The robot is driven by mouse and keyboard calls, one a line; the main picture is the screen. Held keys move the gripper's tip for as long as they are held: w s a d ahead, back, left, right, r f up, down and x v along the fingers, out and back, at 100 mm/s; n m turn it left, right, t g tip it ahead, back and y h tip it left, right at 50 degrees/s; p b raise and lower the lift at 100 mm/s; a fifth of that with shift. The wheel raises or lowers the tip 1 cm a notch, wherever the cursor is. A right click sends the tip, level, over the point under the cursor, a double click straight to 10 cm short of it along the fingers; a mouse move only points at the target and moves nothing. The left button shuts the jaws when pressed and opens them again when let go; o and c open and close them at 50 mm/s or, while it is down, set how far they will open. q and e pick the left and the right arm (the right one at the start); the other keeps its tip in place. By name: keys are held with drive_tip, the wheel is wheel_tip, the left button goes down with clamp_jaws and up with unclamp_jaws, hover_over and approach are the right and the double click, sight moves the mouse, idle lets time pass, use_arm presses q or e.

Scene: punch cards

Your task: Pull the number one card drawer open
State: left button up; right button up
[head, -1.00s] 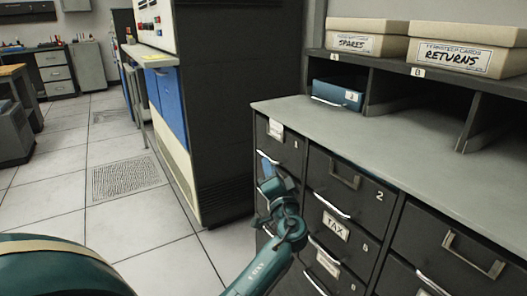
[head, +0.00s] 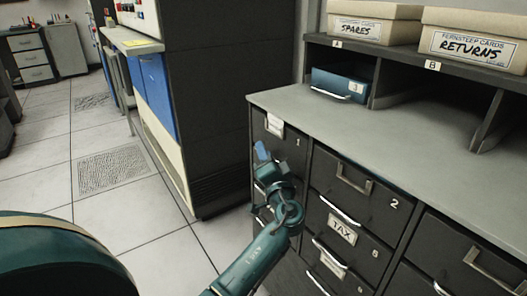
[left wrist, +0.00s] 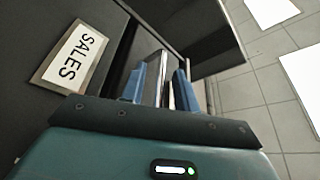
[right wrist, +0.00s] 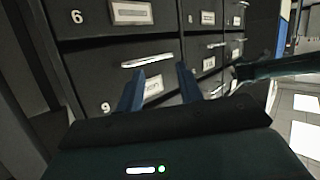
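The number one drawer (head: 281,151) is at the top left of the dark cabinet, with a white label near its top. It looks shut, flush with the cabinet front. My left gripper (head: 262,153) is in front of it and hides its handle in the head view. In the left wrist view, a metal handle (left wrist: 162,78) stands between the open blue fingers, with visible gaps beside it. A "SALES" label (left wrist: 74,54) is to the left. My right gripper (right wrist: 161,82) is open and empty in front of lower drawers, near a handle (right wrist: 147,61).
Drawer two (head: 350,185) and a "TAX" drawer are to the right of my left gripper. A tall dark machine (head: 205,100) stands left of the cabinet. The tiled floor (head: 110,215) is clear.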

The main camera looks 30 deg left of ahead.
use_arm(q)
drive_tip(key=shift+c, duration=0.4)
clamp_jaws()
